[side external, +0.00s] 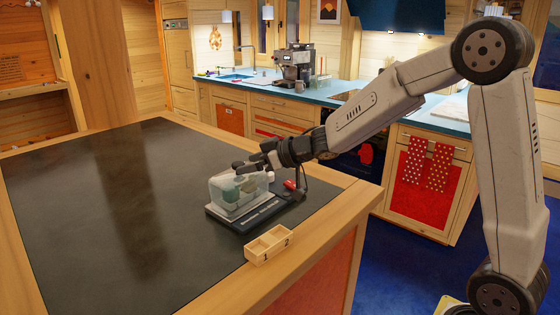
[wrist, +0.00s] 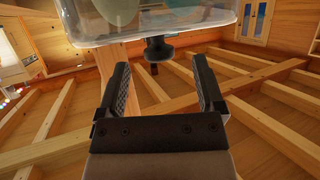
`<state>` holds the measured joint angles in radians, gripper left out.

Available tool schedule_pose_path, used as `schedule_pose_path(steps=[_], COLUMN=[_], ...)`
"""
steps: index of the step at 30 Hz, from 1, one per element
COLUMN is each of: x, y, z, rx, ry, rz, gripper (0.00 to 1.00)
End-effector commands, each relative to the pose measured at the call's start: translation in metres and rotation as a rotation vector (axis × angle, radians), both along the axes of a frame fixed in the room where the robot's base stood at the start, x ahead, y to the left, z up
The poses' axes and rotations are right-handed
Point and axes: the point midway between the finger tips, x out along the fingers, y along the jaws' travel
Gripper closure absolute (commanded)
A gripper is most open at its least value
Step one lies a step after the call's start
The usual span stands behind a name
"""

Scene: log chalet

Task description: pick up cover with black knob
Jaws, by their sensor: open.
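The clear cover (side external: 238,192) stands on a dark flat base (side external: 256,214) on the table, with pale and greenish things showing through it. In the wrist view the cover (wrist: 190,28) fills the top edge, upside down in the picture, with its black knob (wrist: 158,49) pointing down. My gripper (side external: 253,166) is at the cover's top in the side view, pointing left. In the wrist view my gripper (wrist: 162,75) is open and empty, with the knob just beyond the fingertips and roughly midway between them. I cannot see contact.
A wooden two-compartment box (side external: 268,245) marked 1 and 2 sits at the table's near edge. A small red object (side external: 290,185) is right of the cover. The dark tabletop (side external: 110,215) to the left is clear.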

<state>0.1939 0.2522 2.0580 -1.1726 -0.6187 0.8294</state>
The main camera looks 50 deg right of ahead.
Motion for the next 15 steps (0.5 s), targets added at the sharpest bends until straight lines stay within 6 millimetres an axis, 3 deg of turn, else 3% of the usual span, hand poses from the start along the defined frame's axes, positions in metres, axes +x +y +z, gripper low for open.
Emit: schedule_pose_path(steps=[9,15], x=[0.028,0.034], y=[0.011,0.014], z=[-0.011,-0.014], rx=[-0.002,-0.002], ry=[0.0,-0.001], rz=[0.001,-0.001], gripper=[0.14,0.14])
